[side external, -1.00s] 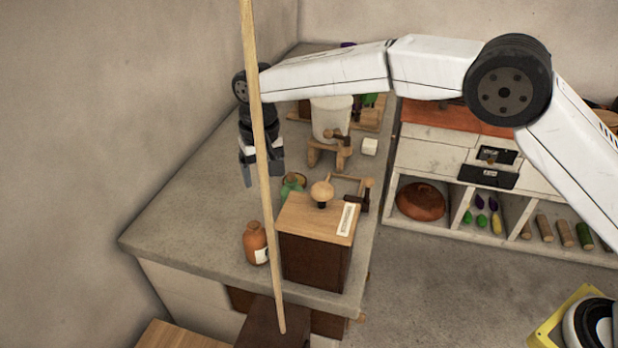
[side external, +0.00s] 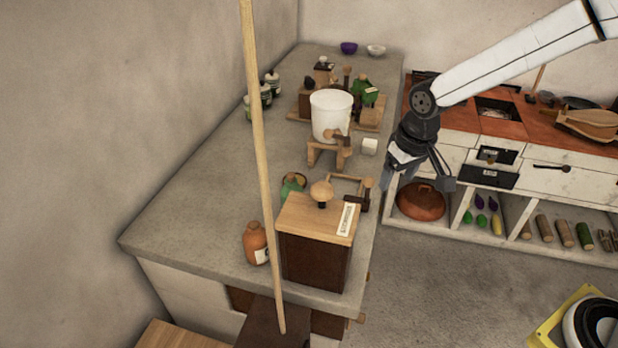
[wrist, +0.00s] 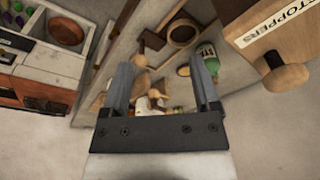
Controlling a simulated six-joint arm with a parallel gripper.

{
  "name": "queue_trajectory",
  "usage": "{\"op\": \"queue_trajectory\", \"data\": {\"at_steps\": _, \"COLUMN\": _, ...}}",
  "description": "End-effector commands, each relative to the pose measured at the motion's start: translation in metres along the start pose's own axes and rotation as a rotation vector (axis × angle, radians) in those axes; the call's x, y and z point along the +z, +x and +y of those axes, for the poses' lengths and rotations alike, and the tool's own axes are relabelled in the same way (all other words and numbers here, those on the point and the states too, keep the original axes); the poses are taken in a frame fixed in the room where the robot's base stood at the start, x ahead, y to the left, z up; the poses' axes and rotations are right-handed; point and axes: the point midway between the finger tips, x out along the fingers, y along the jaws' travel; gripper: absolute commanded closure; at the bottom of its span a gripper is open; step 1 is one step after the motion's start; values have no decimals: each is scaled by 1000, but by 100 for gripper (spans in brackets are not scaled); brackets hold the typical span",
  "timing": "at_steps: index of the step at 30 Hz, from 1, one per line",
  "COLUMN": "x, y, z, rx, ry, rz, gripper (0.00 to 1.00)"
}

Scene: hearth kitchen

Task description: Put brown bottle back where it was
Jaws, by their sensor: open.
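The brown bottle (side external: 256,243) stands upright on the grey counter (side external: 190,215), near its front edge, just left of a wooden box. It has a pale label on its right side. My gripper (side external: 418,178) is open and empty, off the right edge of the counter and in front of the shelf unit, well to the right of the bottle. In the wrist view my gripper (wrist: 165,82) shows two spread fingers with nothing held between them. I cannot make out the brown bottle in the wrist view.
The wooden box (side external: 315,240) with a knob and a green bottle (side external: 292,184) stand beside the bottle. A white pot (side external: 331,116) is farther back. A long wooden pole (side external: 262,150) crosses in front of the counter. The counter's left side is mostly clear.

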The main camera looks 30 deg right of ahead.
Motion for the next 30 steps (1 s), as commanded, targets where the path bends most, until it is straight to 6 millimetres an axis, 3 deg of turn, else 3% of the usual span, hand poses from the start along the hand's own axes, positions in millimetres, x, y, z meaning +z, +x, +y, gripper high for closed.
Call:
{"op": "queue_trajectory", "data": {"at_steps": 9, "x": 83, "y": 0, "z": 49, "rx": 15, "ry": 0, "rz": 45, "gripper": 21}}
{"op": "queue_trajectory", "data": {"at_steps": 15, "x": 116, "y": 2, "z": 62, "rx": 23, "ry": -4, "rz": 63, "gripper": 21}}
{"op": "queue_trajectory", "data": {"at_steps": 20, "x": 125, "y": 3, "z": 65, "rx": 26, "ry": -5, "rz": 66, "gripper": 21}}
{"op": "queue_trajectory", "data": {"at_steps": 30, "x": 125, "y": 3, "z": 64, "rx": 25, "ry": -6, "rz": 66, "gripper": 21}}
